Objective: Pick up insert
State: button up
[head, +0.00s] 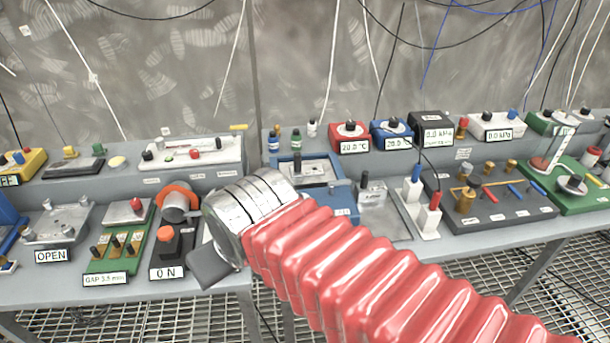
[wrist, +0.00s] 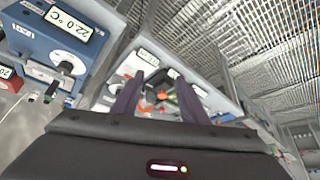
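My gripper shows in the wrist view (wrist: 159,78) with two dark fingers spread apart. No object is clearly held between them. I cannot tell for sure which object is the insert.
A rear shelf holds a white panel (head: 200,157) and several gauges. Cables hang along the wall.

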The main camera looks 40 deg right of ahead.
jog(key=w+d+m+t+h, duration=0.2)
jog(key=w+d, duration=0.4)
jog(key=d, duration=0.4)
jog(key=w+d+m+t+h, duration=0.1)
jog(key=w+d+h, duration=0.2)
jog(key=w+d, duration=0.6)
jog(key=t, duration=0.4)
send_near(299, 157)
jog(key=shift+w+d+r+m+y, duration=0.15)
jog(key=shift+w+d+m+y, duration=0.2)
jog(key=shift+w, duration=0.25)
jog(key=shift+s+d+f, duration=0.1)
jog(key=shift+d+f, duration=0.05)
jog(key=shift+f, duration=0.1)
jog(key=shift+x, duration=4.35)
jog(key=shift+x, duration=2.6)
